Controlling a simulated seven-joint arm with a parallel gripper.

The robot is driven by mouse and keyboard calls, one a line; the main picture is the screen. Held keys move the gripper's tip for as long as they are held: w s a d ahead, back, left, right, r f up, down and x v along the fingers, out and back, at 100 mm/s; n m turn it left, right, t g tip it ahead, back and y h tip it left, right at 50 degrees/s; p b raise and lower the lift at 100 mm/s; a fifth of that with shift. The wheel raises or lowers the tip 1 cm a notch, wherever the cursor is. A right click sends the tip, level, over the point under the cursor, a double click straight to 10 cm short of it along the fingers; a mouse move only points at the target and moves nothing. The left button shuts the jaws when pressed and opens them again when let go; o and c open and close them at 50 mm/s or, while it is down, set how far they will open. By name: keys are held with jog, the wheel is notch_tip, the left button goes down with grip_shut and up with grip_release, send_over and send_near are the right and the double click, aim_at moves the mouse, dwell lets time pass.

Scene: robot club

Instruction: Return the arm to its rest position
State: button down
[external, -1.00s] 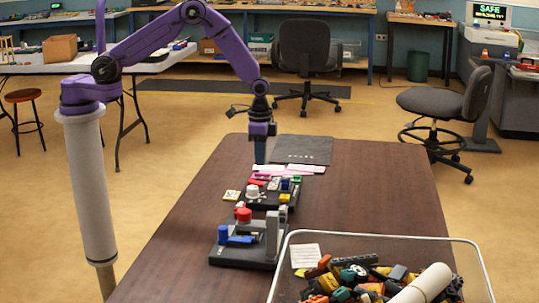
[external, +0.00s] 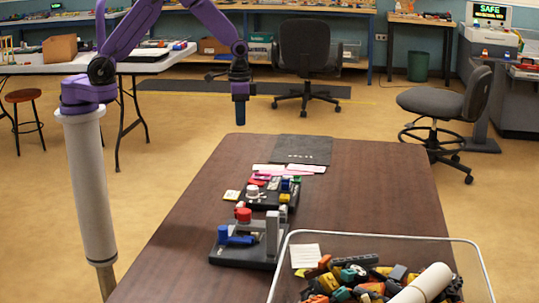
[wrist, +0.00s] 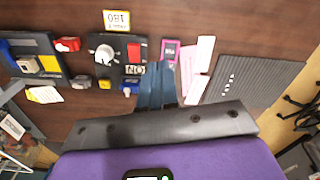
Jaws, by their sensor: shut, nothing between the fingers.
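My gripper (external: 240,115) hangs pointing down above the far end of the brown table (external: 372,205), clear of everything on it. Its blue fingers (wrist: 157,88) are together and hold nothing. My purple arm is raised and bent, with its top cut off by the upper edge of the external view.
Two black boards with knobs and blocks (external: 248,258) (external: 262,200) stand on the table. Beyond them lie pink and white cards (external: 290,168) and a dark mat (external: 302,149). A clear bin (external: 480,272) of coloured parts is at the front right. The table's right side is bare.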

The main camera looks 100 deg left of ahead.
jog(key=s+a+r+n, duration=0.1)
jog(key=s+r+n, duration=0.1)
jog(key=s+r, duration=0.35)
jog(key=s+a+r+n, duration=0.1)
jog(key=s+r+n, duration=0.15)
jog(key=s, duration=0.65)
jog(key=s+d+r+n, duration=0.2)
jog(key=s+d, duration=0.1)
jog(key=s, duration=0.5)
jog(key=s+d+r+n, duration=0.2)
jog(key=s+d+n, duration=0.1)
jog(key=s, duration=0.6)
jog(key=shift+d, duration=0.15)
